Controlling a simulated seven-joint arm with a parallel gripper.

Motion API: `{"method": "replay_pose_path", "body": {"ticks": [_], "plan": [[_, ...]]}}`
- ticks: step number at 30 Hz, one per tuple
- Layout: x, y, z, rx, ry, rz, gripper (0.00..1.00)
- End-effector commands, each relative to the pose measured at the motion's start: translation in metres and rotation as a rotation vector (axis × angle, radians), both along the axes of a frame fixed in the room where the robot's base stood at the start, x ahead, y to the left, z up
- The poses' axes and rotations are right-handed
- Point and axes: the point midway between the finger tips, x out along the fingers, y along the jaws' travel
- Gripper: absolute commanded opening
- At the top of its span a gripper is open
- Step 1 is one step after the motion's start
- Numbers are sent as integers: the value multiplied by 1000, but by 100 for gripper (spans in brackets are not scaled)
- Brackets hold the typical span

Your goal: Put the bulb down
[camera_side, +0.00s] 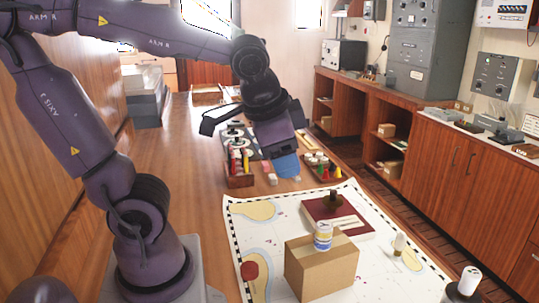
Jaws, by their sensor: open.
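A small pale item (399,244) that looks like the bulb, white above and tan at its lower end, is upright on the white chart (290,210), right of the cardboard box. It is too small to be sure of its details. My gripper (284,152) is open and points down over the far part of the wooden table, well behind and to the left of the pale item. A blue shape (287,167) shows just below the gripper; I cannot tell whether it touches the jaws.
A cardboard box (321,270) carries a white, blue and yellow can (323,236). A dark red book (337,218) with a dark stamp-like item lies behind it. A white cylinder (468,281) stands at the right edge. Trays of small items (240,180) stand near the gripper.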

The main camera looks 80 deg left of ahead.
Motion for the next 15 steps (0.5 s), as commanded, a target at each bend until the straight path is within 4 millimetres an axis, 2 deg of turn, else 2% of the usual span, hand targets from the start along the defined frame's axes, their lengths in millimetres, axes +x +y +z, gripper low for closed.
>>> {"method": "replay_pose_path", "body": {"ticks": [3, 6, 15], "plan": [[-21, -18, 8, -149, -89, 67, 55], [-29, -27, 12, -228, -127, 96, 55], [-33, -33, 13, -269, -142, 111, 55]]}}
